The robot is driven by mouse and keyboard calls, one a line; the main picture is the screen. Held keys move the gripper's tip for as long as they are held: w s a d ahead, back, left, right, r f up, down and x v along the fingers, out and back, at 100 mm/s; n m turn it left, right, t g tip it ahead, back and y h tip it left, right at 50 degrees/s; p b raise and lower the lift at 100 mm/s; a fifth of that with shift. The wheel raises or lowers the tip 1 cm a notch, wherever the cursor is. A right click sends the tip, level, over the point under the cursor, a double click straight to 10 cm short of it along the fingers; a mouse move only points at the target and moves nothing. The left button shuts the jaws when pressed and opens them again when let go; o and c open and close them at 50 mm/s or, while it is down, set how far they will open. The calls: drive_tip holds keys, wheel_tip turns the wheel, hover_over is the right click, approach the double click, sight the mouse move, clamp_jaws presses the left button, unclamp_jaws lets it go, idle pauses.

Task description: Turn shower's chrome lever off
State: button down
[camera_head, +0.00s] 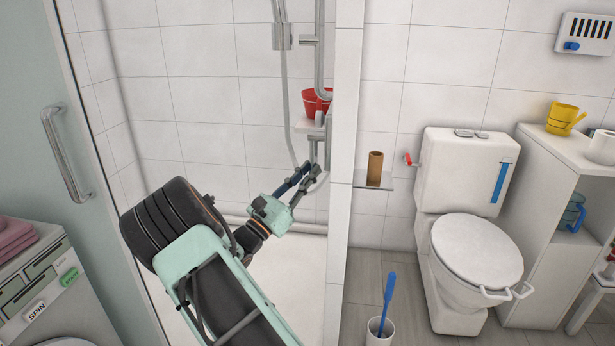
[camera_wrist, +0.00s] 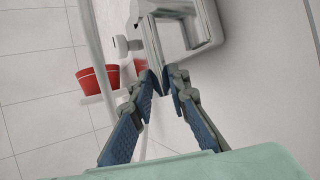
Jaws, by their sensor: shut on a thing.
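The shower's chrome mixer shows in the head view, low on the shower wall, and fills the top of the wrist view (camera_wrist: 200,28). Its chrome lever (camera_wrist: 152,45) is a slim bar that points down toward my fingers in the wrist view. My gripper (camera_head: 310,172) reaches into the shower from the lower left, its fingertips at the lever's lower end. In the wrist view my gripper (camera_wrist: 164,82) has its two blue-padded fingers closed in on the lever's end. The exact contact is partly hidden by the fingertips.
A red pot (camera_head: 315,102) stands on a small shelf (camera_head: 305,124) beside the mixer. The shower hose (camera_head: 287,110) hangs left of it. A tiled partition (camera_head: 343,190) stands close on the right, with a toilet (camera_head: 473,250) beyond. A glass door handle (camera_head: 66,155) is at left.

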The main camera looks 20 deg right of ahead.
drive_tip(key=c, duration=2.1)
unclamp_jaws()
drive_tip(key=v, duration=1.2)
